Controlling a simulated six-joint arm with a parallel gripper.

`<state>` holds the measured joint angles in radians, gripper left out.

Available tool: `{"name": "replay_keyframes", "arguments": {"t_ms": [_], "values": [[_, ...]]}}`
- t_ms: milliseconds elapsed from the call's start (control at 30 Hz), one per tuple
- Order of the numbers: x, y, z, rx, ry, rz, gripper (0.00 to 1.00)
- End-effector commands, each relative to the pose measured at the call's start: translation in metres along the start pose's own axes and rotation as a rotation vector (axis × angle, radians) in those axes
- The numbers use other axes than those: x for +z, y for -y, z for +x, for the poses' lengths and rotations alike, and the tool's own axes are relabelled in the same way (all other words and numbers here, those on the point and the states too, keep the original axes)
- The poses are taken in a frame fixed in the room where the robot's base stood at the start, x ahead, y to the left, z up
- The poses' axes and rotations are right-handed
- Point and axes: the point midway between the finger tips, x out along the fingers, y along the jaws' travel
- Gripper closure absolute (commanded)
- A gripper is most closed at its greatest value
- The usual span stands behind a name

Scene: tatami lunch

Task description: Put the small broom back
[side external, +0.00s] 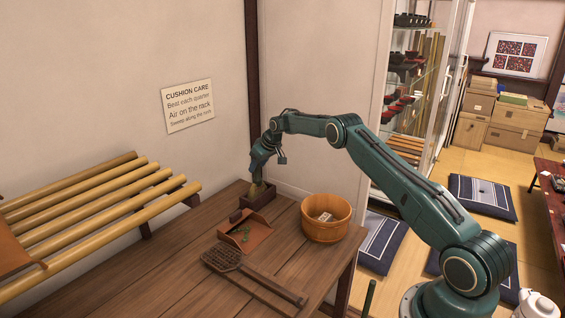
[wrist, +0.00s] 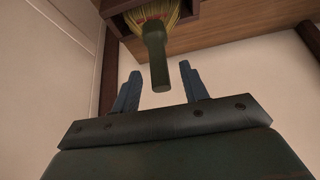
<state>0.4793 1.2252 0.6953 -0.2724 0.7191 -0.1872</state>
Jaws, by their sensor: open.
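The small broom (wrist: 155,48) has straw-coloured bristles and a dark green handle. In the wrist view its bristle end is in a small wooden box (wrist: 193,8) and its handle points towards my gripper (wrist: 160,70). My gripper is open, with a finger on each side of the handle's end and gaps showing on both sides. In the side view the dark box (side external: 258,202) stands on the wooden table by the wall. My gripper (side external: 258,180) is just above it, with a bit of the yellowish bristles (side external: 256,190) showing.
A bamboo rack (side external: 110,205) is on the left. The wall is close behind the box.

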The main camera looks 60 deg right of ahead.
Motion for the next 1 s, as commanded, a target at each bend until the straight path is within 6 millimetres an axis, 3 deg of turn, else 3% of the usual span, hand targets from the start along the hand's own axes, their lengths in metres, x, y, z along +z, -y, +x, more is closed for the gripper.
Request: {"name": "replay_keyframes", "arguments": {"t_ms": [467,1000], "values": [[-0.001,0.0,-0.029,0.001,-0.001,0.0,0.56],[-0.001,-0.001,-0.098,0.002,-0.003,0.0,0.56]]}}
